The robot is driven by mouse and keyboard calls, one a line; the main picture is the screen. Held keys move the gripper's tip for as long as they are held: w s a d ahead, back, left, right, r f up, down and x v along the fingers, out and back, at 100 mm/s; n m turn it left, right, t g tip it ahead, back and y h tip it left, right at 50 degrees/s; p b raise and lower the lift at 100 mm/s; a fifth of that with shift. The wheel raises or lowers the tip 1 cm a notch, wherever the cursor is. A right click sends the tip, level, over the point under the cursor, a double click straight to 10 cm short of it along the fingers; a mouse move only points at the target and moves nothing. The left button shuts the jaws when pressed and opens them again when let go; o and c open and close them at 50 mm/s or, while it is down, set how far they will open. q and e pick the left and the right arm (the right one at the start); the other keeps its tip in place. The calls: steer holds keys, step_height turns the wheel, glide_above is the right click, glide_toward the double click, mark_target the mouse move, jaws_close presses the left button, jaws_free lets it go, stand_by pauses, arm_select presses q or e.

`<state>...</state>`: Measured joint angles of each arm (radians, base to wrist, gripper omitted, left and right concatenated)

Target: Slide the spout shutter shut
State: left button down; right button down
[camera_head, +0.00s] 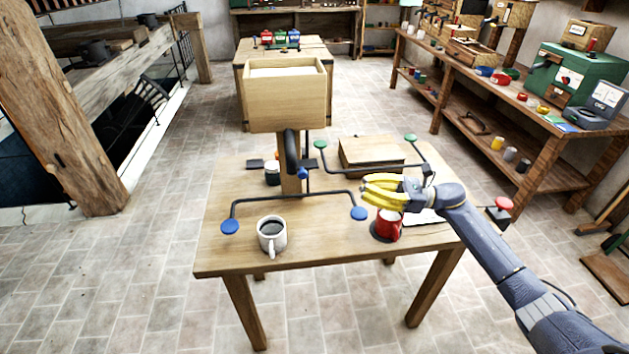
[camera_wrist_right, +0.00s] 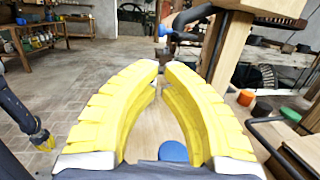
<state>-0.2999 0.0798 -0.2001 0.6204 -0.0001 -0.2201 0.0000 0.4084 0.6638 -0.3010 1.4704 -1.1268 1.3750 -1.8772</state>
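A wooden hopper box (camera_head: 286,105) stands on a post on the table. A dark curved piece (camera_head: 291,150) hangs at its front with a blue knob (camera_head: 303,173) low beside it. The dark piece (camera_wrist_right: 190,18) and blue knob (camera_wrist_right: 165,30) also show in the right wrist view, beyond the fingertips. I cannot tell how far the shutter is closed. My right gripper (camera_head: 364,189) is to the right of the knob and apart from it, above the table. Its yellow fingertips (camera_wrist_right: 162,67) nearly meet, with nothing between them. My left gripper (camera_wrist_right: 42,138) hangs at the left of the wrist view, small.
A red mug (camera_head: 388,228) stands just below my right gripper. A white mug (camera_head: 270,238) of dark liquid stands at the table's front. Bent dark rods carry blue discs (camera_head: 230,227) (camera_head: 359,213) and green discs (camera_head: 320,144). A wooden box (camera_head: 371,151) lies behind them.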

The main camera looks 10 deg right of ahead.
steer(key=x, duration=1.4)
stand_by(0.4)
steer(key=x, duration=0.4)
steer(key=shift+s+a+f, duration=0.3)
steer(key=shift+s, duration=0.05)
steer(key=v, duration=1.4)
